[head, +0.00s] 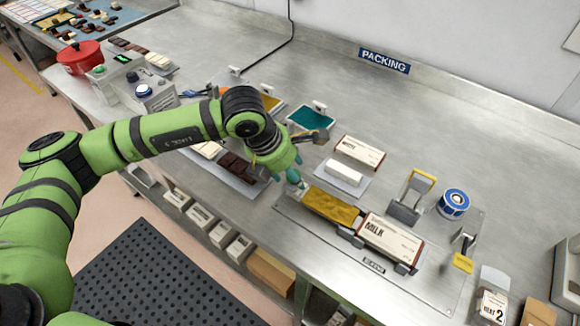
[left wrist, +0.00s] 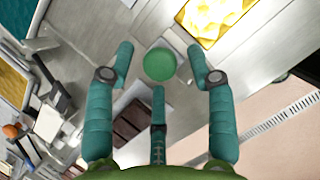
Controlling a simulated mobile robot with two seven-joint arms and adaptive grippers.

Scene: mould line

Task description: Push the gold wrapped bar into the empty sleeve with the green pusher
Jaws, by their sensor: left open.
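The gold wrapped bar (head: 330,207) lies in a track on a grey plate, in line with the sleeve. The sleeve (head: 390,237), cream and marked MILK, lies to its right; its open end is not clear. The green pusher (left wrist: 159,64) shows as a round green knob in the left wrist view, behind the bar's near end. My left gripper (head: 292,176) is over the pusher. In the wrist view its teal fingers stand apart around the knob, with visible gaps. The gold bar (left wrist: 215,14) lies beyond the fingers. My right gripper is not in view.
A grey stand (head: 409,197) with a yellow top, a blue tape roll (head: 454,204) and a yellow-handled lever (head: 463,262) stand near the sleeve. A tray of chocolate bars (head: 238,170) lies left of my gripper.

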